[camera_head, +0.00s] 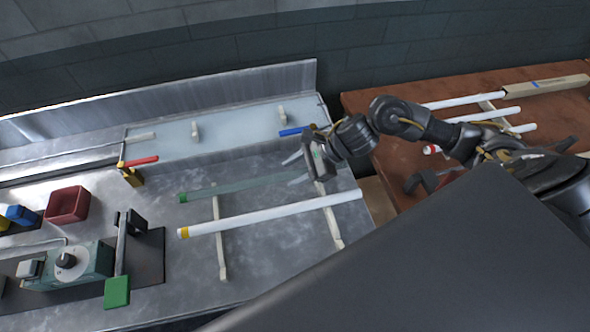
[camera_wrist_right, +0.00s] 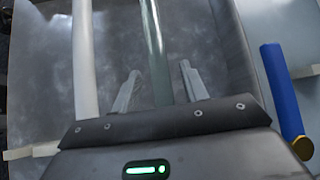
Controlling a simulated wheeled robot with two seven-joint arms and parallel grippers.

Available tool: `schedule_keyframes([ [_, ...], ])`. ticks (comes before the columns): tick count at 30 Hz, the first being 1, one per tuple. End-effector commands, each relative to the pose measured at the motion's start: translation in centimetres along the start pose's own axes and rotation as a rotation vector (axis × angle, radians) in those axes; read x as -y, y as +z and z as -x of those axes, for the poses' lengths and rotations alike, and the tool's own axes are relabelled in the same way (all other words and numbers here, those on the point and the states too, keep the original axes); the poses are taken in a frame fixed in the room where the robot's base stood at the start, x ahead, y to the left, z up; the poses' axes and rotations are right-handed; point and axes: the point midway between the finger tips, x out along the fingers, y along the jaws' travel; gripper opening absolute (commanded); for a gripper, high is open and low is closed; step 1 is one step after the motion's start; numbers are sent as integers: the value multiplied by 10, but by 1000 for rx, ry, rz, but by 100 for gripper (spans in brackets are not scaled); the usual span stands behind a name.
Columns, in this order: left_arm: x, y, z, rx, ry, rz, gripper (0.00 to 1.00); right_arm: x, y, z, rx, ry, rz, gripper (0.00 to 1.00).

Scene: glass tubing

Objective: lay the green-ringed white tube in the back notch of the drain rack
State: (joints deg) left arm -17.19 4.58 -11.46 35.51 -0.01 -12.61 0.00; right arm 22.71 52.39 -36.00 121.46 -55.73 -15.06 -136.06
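A green-ringed tube (camera_head: 245,185), looking see-through grey-green rather than white, lies across the back ends of the drain rack's two pale rails (camera_head: 220,245). Its green ring is at its left end. My right gripper (camera_head: 295,169) is at the tube's right part. In the right wrist view, the open fingers (camera_wrist_right: 158,88) stand either side of the tube (camera_wrist_right: 155,45), with gaps visible. Whether it is fully seated in the back notch cannot be told. A yellow-ringed white tube (camera_head: 270,217) lies across the rails in front; it also shows in the wrist view (camera_wrist_right: 84,60). My left gripper is not in view.
A brown table (camera_head: 385,190) at right holds several white tubes (camera_head: 465,100), one red-ringed. A pale panel (camera_head: 225,135) with white pegs and a blue piece (camera_head: 296,131) lies behind the rack. A red bin (camera_head: 68,205) and a green device (camera_head: 75,268) stand at left.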

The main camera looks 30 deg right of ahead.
Motion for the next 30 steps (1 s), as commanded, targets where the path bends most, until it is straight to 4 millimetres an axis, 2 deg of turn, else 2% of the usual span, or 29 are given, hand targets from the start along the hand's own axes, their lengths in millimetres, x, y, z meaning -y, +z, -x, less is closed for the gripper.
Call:
schedule_keyframes([
  [8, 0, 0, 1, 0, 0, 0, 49, 0, 1, 1, 0, 0, -1, 44],
  [14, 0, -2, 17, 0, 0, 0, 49, 3, 8, 10, -1, -1, -1, 44],
  [15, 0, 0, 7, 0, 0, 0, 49, 2, 3, 15, -2, -4, 3, 44],
  [24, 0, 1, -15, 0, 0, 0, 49, 2, 1, 83, -4, -4, 4, 44],
  [30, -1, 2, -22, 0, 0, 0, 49, 2, 3, 112, -2, -2, 0, 44],
])
